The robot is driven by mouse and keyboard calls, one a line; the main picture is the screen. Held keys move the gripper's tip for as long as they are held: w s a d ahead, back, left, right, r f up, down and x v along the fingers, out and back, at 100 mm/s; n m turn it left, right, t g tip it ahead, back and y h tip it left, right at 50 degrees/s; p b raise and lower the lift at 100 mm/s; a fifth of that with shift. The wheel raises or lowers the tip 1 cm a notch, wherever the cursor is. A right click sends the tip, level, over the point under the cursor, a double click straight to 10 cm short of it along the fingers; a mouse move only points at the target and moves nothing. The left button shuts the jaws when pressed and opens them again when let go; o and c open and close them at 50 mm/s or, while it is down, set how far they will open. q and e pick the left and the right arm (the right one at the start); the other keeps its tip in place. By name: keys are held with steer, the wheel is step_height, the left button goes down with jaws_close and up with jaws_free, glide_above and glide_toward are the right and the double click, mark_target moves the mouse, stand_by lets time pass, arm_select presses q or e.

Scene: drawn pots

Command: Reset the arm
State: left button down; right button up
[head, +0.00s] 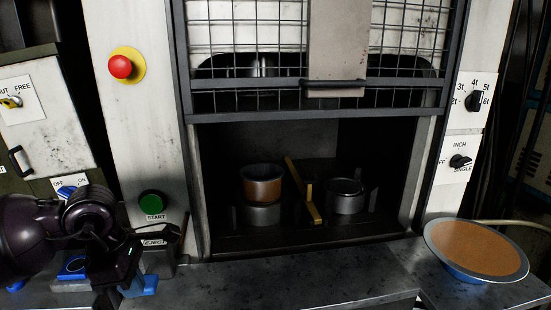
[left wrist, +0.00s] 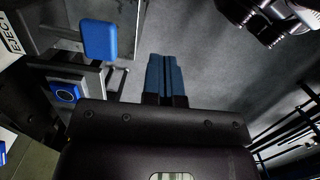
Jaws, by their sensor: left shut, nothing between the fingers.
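My left arm comes in from the left in the head view, dark and bent down in front of the control panel beside the press. Its fingertips are hard to make out there. In the left wrist view my left gripper (left wrist: 165,78) shows two blue fingers pressed together, with nothing between them, over a grey surface. My right gripper cannot be made out in either view.
Inside the press, a copper-coloured pot (head: 262,188) sits on a grey base, left of a yellow bar (head: 303,190) and a grey die (head: 346,199). The mesh guard (head: 230,98) is above the opening. A pan with copper-coloured contents (head: 475,250) stands right. The front ledge's middle is clear.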

arm_select(q)
steer(key=s+d+f+n+t+h, duration=0.2)
steer(key=d+n+h, duration=0.5)
steer(key=d+h, duration=0.1)
steer(key=s+d+f+n+t+h, duration=0.1)
steer(key=s+d+n+h, duration=0.1)
steer(key=d+n+h, duration=0.55)
steer(key=a+f+n+t+y, duration=0.5)
steer(key=f+n+t, duration=0.15)
steer(key=n, duration=0.55)
steer(key=a+f+n+t+y, duration=0.45)
steer(key=n+t+y, duration=0.2)
steer(key=n, duration=0.55)
steer(key=s+a+f+n+g+y, duration=0.2)
steer(key=s+f+n, duration=0.3)
steer(key=f, duration=0.3)
steer(key=s+a+f+n+g+y, duration=0.2)
steer(key=s+f+n+g+y, duration=0.1)
steer(key=s+f+n, duration=0.3)
steer(key=shift+s+a+f+g+y, duration=0.3)
steer(key=shift+f+g, duration=0.1)
steer(key=shift+f, duration=0.5)
steer(key=shift+n, duration=0.25)
